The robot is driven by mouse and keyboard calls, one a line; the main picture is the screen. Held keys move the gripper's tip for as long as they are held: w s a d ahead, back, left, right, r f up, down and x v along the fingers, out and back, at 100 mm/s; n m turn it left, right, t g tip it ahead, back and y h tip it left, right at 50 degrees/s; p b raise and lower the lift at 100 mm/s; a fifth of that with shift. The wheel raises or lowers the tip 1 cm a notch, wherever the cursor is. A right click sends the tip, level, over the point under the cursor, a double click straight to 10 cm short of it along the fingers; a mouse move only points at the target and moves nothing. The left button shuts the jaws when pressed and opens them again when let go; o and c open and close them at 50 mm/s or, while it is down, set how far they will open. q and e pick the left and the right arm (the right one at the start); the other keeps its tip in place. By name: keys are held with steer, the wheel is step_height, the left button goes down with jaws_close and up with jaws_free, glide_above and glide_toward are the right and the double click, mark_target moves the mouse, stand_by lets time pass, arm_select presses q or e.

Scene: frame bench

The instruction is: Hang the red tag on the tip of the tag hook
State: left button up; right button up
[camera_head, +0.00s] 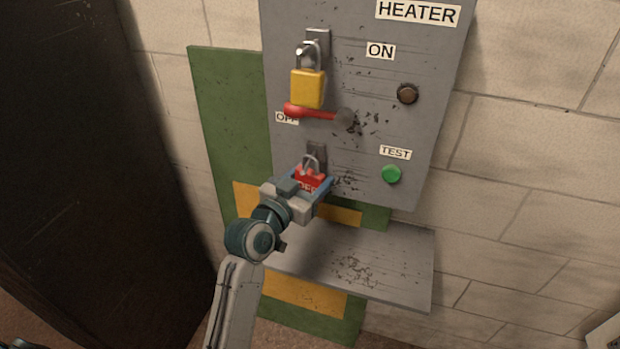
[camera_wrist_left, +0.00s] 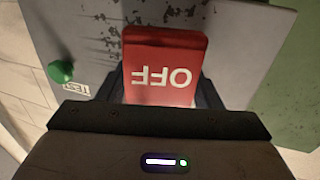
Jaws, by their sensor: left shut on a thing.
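My left gripper (camera_head: 318,187) is shut on the red tag (camera_head: 309,176), in front of the lower part of the grey heater panel. The tag has a grey wire loop at its top. In the left wrist view the tag (camera_wrist_left: 165,67) shows the word OFF upside down between my fingers (camera_wrist_left: 165,90). The tag hook (camera_head: 317,153) is a grey bracket on the panel, right behind the tag's loop. I cannot tell whether the loop is around the hook's tip or only in front of it. My right gripper is not in view.
Above the hook, a red lever (camera_head: 312,112) points left at OFF, under a yellow padlock (camera_head: 308,88) on a hasp. A green TEST button (camera_head: 391,174) and a dark round button (camera_head: 407,93) are to the right. A grey shelf (camera_head: 400,266) juts out below.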

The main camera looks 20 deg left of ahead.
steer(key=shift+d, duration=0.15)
arm_select(q)
steer(key=o, duration=1.1)
steer(key=shift+c, duration=0.2)
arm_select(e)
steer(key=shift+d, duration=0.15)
arm_select(q)
steer(key=shift+s, duration=0.1)
